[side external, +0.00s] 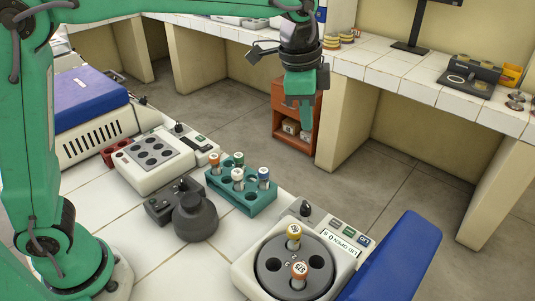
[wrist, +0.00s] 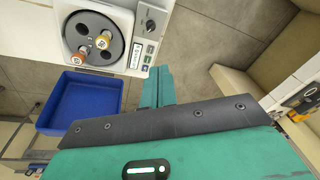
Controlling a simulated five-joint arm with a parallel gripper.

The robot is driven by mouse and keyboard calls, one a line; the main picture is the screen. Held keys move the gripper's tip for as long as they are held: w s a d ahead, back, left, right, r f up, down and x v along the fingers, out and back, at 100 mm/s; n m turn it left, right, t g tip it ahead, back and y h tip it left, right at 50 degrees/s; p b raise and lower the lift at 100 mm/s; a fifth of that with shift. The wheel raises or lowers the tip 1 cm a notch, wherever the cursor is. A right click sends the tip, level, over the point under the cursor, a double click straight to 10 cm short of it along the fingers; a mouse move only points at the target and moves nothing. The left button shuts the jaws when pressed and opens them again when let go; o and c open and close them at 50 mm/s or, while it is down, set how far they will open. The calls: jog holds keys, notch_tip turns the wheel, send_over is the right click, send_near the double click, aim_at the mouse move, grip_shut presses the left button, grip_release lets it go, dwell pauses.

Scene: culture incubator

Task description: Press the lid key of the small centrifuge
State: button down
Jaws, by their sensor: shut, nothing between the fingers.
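The small centrifuge (side external: 245,268) is a white box at the lower right of the side external view; it also shows at the top left of the wrist view (wrist: 67,12). Its blue lid (side external: 393,262) stands open, baring a grey rotor (side external: 267,265) with one yellow-capped and one orange-capped tube. The display (side external: 341,243) reads LID OPEN. Beside it is a row of small keys, grey, green and blue (side external: 364,240); their labels are too small to read. My green gripper (side external: 306,122) is shut and empty, in the air above and behind the centrifuge, apart from the keys (wrist: 149,58).
A dark knob (side external: 305,208) sticks up by the keys. A teal rack (side external: 232,194) with several capped tubes stands to the left, beside a dark grey device (side external: 195,217) and a white block heater (side external: 128,172). Open floor lies beyond the bench edge, below my gripper.

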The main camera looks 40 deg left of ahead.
jog(key=w+d+f+m+g, duration=0.1)
jog(key=w+d+f+m, duration=0.25)
jog(key=d, duration=0.45)
jog(key=m, duration=0.3)
send_over(363, 240)
notch_tip(363, 240, down, 6)
jog(key=shift+f+g+y, duration=0.15)
jog(key=shift+g+y, duration=0.25)
jog(key=shift+w+f, duration=0.1)
jog(key=shift+f, duration=0.05)
notch_tip(363, 240, down, 14)
jog(key=shift+r, duration=0.1)
